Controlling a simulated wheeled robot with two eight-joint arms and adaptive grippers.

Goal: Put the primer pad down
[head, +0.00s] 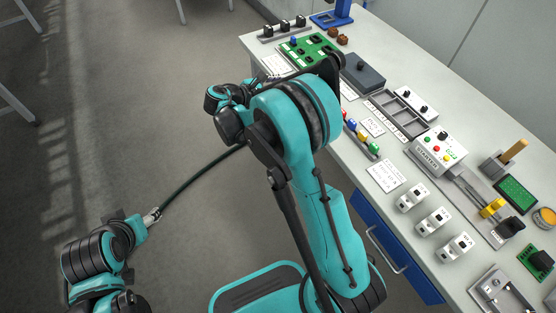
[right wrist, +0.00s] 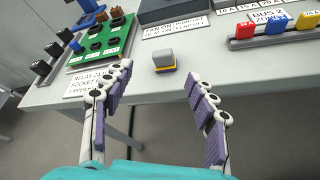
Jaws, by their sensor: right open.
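The primer pad appears to be the small grey block with a yellow and dark base (right wrist: 163,61) in the right wrist view. It sits upright on the white table near its front edge, and I cannot make it out in the head view. My right gripper (right wrist: 159,78) is open and empty, its fingers spread to either side just short of the block. My left gripper (head: 152,216) is at the lower left, away from the table. A dark cable (head: 200,178) runs from its tip toward my right arm; the jaws are too small to judge.
The green relay board (right wrist: 105,40) lies left of the block, with a printed label (right wrist: 92,82) before it. A rack of coloured fuses (right wrist: 275,30) is to the right. Several white modules (head: 432,221) stand along the front. Open floor (head: 130,100) lies left of the table.

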